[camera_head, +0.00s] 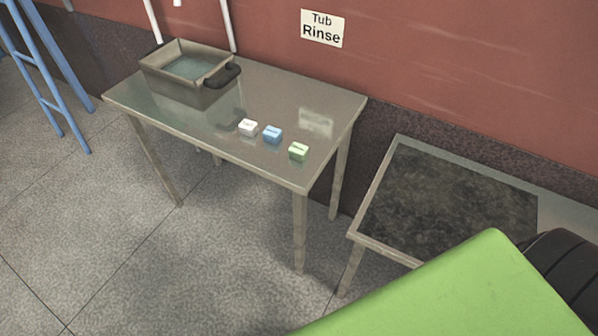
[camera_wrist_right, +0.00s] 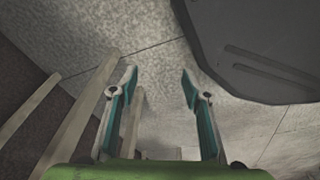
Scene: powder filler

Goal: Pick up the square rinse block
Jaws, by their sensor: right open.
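Three small blocks stand in a row on a metal table (camera_head: 190,129) in the head view: a white block (camera_head: 248,127), a blue block (camera_head: 272,134) and a green block (camera_head: 298,151). Each has small lettering on it, too small to read, so I cannot tell which is the rinse block. My right gripper (camera_wrist_right: 159,80) shows in the right wrist view, open and empty, with its two teal fingers apart above the floor. No block shows between them. My left gripper is not in view.
A metal basin (camera_head: 183,75) with a black handle sits at the table's back left. A "Tub Rinse" sign (camera_head: 322,28) hangs on the red wall. A second table with a dark top (camera_head: 445,205) stands at the right. Blue legs (camera_head: 50,80) stand at the far left.

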